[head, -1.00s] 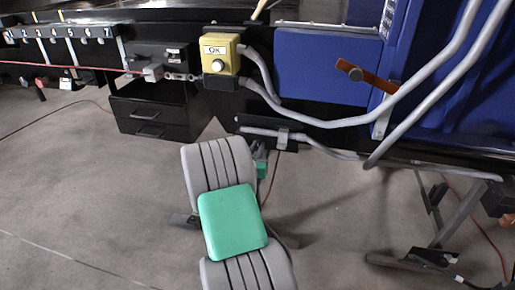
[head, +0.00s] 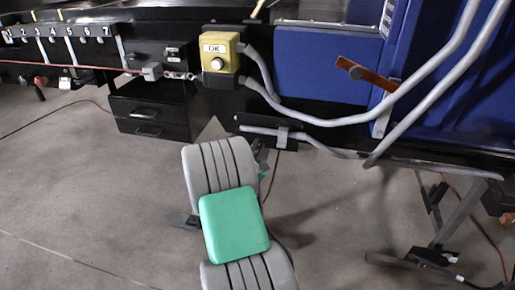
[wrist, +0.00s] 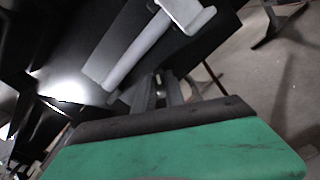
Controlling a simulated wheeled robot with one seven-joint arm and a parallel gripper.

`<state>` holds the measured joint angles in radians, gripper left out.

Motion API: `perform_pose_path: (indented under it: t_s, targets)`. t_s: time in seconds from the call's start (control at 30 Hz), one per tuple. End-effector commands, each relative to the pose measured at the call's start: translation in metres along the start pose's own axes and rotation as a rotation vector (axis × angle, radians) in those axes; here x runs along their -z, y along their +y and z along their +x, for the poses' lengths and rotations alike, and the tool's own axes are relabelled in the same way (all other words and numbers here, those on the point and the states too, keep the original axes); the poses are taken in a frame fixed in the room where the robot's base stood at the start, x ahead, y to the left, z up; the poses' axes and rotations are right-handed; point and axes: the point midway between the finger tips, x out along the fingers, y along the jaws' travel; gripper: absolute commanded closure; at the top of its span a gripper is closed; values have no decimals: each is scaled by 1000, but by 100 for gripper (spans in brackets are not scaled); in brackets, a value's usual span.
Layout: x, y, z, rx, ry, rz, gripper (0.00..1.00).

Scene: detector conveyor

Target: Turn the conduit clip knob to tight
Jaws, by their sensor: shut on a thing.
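The grey conduit clip (head: 283,137) holds a grey conduit against the black panel below the blue cabinet. In the wrist view, the pale clip (wrist: 185,12) and the conduit (wrist: 135,55) cross the top. My gripper (wrist: 161,84) reaches to the panel just below the conduit, its two dark fingers close together. A small pale piece, apparently the conduit clip knob (wrist: 160,80), shows between the fingertips, and my gripper is shut on it. Most of the knob is hidden, so its setting cannot be read. In the head view, my gripper (head: 262,150) is partly hidden behind my arm.
Looping grey conduits (head: 330,122) and an orange lever (head: 368,76) are to the right. Black drawers (head: 150,115) stand at left. The grey floor (head: 90,185) is clear in front.

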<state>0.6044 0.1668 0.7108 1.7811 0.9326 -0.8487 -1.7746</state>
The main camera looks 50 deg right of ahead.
Motion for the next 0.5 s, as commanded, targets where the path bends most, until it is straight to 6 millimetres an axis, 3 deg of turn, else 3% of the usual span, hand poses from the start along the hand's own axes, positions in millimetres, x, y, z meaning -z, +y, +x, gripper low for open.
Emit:
perform_pose_path:
  t_s: [0.5]
  targets:
    - [3, -3, 0, -1, 0, 489, 100]
